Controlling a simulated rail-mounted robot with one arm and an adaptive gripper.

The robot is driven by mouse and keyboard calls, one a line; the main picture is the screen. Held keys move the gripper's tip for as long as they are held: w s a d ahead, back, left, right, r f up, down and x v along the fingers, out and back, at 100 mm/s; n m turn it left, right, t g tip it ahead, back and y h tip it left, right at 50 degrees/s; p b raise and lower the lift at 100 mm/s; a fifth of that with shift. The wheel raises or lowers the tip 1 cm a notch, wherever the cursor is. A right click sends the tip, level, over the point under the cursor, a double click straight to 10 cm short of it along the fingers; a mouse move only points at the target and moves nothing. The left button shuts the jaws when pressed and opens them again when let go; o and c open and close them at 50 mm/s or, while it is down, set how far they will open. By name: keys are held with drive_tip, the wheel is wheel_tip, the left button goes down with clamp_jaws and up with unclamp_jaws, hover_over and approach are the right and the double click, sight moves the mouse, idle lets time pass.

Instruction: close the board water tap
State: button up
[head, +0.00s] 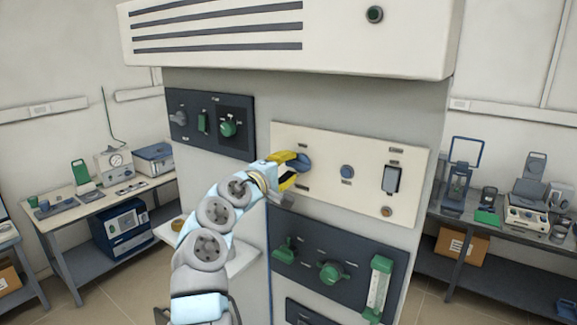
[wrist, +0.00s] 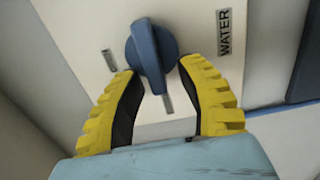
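The board water tap is a blue round knob with a raised bar handle (wrist: 150,55), on the cream panel (head: 345,150). A "WATER" label (wrist: 224,32) is beside it in the wrist view. The bar points down towards my gripper, near one grey mark (wrist: 168,103); another mark (wrist: 109,60) lies to the left. The knob also shows in the head view (head: 301,162). My gripper (wrist: 160,70) has its yellow fingers apart, one on each side of the bar, with small gaps visible. Whether the tips touch the knob's rim is unclear.
The cream panel also carries a blue button (head: 347,171) and a switch (head: 391,179). A dark panel with green knobs (head: 332,272) is below, and another dark panel (head: 210,122) is at upper left. Side benches hold equipment.

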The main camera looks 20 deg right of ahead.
drive_tip(key=shift+a+r, duration=0.1)
drive_tip(key=shift+s+a+r, duration=0.1)
drive_tip(key=shift+s+a, duration=0.25)
drive_tip(key=shift+a, duration=0.25)
drive_tip(key=v, duration=1)
drive_tip(key=shift+s+a, duration=0.15)
drive_tip(key=shift+s, duration=0.05)
